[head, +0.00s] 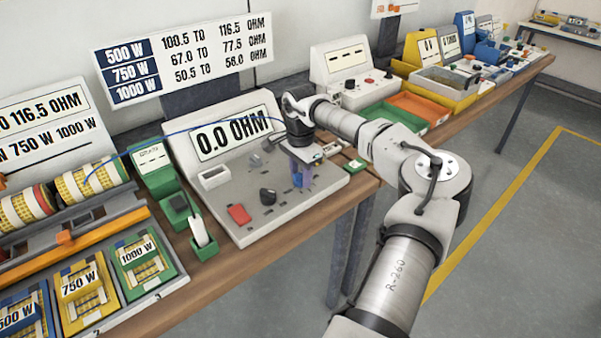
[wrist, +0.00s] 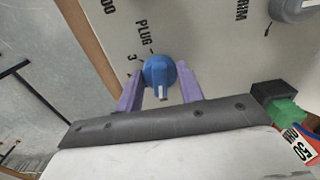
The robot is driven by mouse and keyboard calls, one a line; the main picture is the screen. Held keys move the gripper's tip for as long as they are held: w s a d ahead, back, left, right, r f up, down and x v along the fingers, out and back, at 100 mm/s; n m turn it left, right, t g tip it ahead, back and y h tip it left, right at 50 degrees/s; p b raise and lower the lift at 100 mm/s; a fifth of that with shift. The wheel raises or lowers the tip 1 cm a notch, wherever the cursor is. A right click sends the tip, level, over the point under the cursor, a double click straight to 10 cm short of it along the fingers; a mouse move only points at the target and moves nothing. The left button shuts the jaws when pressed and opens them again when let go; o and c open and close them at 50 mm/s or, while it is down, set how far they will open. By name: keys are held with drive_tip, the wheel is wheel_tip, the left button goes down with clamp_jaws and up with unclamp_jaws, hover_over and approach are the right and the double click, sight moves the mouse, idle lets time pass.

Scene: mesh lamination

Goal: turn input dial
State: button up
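A blue dial (wrist: 158,70) with a white pointer line sits on the light panel in the wrist view, beside the printed word PLUG and a 3. My gripper (wrist: 161,76) has its two purple fingers on either side of this dial, very close to it. Whether both fingers press on it cannot be told. In the head view my gripper (head: 300,177) points down at the right part of the grey tester panel (head: 250,210), and the dial is mostly hidden by the fingers. The tester display (head: 233,134) reads 0.0 OHM.
A grey knob (wrist: 293,8) is near the TRIM label. A red block (head: 239,214), a dark knob (head: 267,196) and a white box (head: 214,177) are on the panel. A green holder with a white probe (head: 198,232) stands left. An orange tray (head: 418,107) is right.

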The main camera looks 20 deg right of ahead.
drive_tip(key=c, duration=0.4)
drive_tip(key=shift+o, duration=0.2)
